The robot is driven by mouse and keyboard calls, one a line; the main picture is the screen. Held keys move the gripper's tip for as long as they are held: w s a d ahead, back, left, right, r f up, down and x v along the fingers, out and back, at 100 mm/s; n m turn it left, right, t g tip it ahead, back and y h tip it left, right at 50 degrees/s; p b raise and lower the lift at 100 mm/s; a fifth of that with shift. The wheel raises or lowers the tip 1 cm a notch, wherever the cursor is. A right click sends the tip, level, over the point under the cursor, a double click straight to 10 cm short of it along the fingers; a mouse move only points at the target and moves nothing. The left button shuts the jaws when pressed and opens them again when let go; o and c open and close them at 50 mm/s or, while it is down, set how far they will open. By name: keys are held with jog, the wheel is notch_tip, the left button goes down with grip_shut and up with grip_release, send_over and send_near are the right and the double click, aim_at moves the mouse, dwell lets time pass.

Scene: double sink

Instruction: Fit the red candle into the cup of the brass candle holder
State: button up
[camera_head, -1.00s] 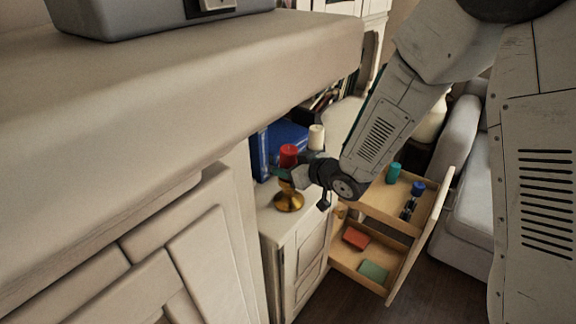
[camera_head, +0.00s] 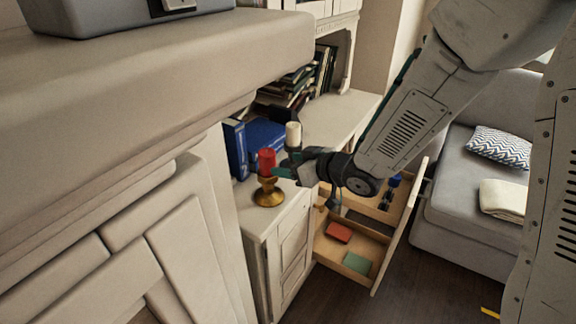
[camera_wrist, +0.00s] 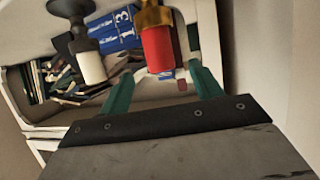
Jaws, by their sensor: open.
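The red candle (camera_head: 266,160) stands upright at the top of the brass candle holder (camera_head: 268,195), on the low cabinet top. Its lower end meets the holder's cup; how deep it sits I cannot tell. In the wrist view, the red candle (camera_wrist: 158,52) hangs below the brass holder (camera_wrist: 150,15) in an upside-down picture. My gripper (camera_head: 282,172) is just right of the candle in the head view. In the wrist view my gripper (camera_wrist: 161,80) has its teal fingers spread wide, the candle lying in line with the gap between them, not gripped.
A white candle (camera_head: 293,133) on a dark holder stands close behind my gripper. Blue books (camera_head: 258,145) stand behind the candle. An open drawer (camera_head: 335,262) holding a red and a green item is at the right. A large counter edge (camera_head: 150,90) fills the left foreground.

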jog(key=s+d+r+m+h, duration=0.3)
jog(key=d+r+h, duration=0.15)
jog(key=d, duration=0.55)
jog(key=s+d+r+m+h, duration=0.25)
jog(key=d+r+h, duration=0.2)
jog(key=d, duration=0.45)
jog(key=s+d+r+m+g, duration=0.2)
jog(key=s+g, duration=0.2)
jog(key=s, duration=0.9)
jog(key=s+d+r+m+g, duration=0.2)
jog(key=s+d+g, duration=0.1)
jog(key=s, duration=1)
jog(key=shift+s+g+h, duration=0.35)
jog(key=shift+g+h, duration=0.05)
jog(key=shift+g, duration=0.1)
jog(key=shift+d, duration=0.1)
